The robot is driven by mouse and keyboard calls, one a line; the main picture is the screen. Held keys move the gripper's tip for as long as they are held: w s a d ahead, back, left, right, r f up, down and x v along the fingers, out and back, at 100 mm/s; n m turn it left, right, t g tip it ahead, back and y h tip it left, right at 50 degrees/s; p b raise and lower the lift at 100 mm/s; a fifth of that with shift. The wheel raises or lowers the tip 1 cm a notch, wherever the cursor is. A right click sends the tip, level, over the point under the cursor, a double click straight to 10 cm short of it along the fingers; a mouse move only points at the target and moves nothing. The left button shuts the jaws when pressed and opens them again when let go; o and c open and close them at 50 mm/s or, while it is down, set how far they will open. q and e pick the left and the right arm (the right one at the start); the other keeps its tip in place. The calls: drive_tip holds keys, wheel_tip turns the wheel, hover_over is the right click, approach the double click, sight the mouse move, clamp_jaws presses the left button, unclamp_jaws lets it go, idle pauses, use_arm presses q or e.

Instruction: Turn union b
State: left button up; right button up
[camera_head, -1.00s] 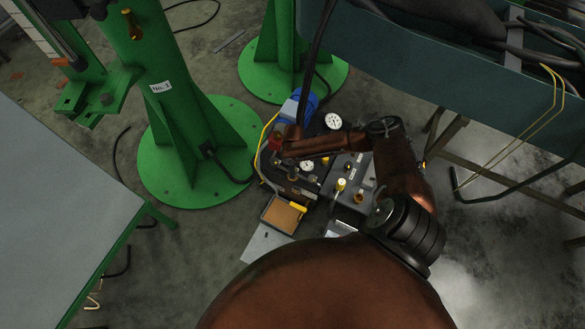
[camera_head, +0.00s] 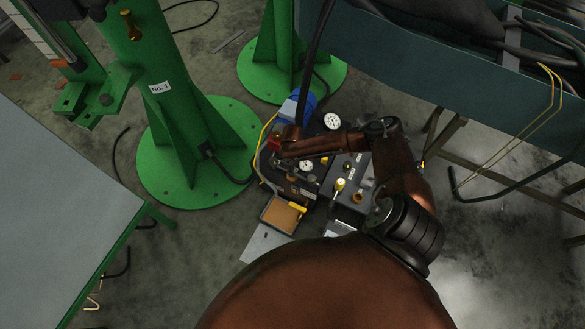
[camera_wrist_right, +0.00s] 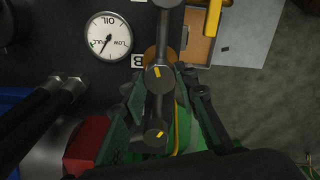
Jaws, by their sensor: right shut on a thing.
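In the right wrist view, a dark fitting with round knobs and yellow marks (camera_wrist_right: 158,78) stands beside a label "B" (camera_wrist_right: 138,62); I take it as union b. A brass-coloured ring shows partly behind it. My right gripper (camera_wrist_right: 165,98) is shut on union b, its dark green-tinted fingers on either side of it. In the head view my right arm reaches in from the right over the dark machine (camera_head: 345,195). There the wrist hides much of the gripper and union. My left gripper is in neither view.
An oil gauge (camera_wrist_right: 108,36) sits near the label. A tray with a tan pad (camera_head: 280,215) is at the machine's front. Green stands (camera_head: 190,150) rise behind and left. A grey table (camera_head: 60,210) is at left, a blue-grey bench (camera_head: 450,85) at upper right.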

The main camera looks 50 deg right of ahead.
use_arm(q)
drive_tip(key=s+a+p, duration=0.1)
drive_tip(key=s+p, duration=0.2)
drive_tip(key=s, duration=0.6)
use_arm(e)
drive_tip(key=m, duration=0.3)
drive_tip(key=shift+a+r, duration=0.1)
drive_tip(key=shift+r, duration=0.05)
drive_tip(key=shift+m+p, duration=0.75)
drive_tip(key=shift+m, duration=0.15)
drive_tip(key=m+p, duration=0.2)
drive_tip(key=m, duration=0.1)
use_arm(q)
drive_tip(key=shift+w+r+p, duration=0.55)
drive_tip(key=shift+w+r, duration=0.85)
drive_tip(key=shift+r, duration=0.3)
use_arm(e)
drive_tip(key=shift+m, duration=1)
drive_tip(key=shift+f, duration=0.2)
drive_tip(key=o, duration=1.2)
drive_tip(key=shift+c, duration=0.2)
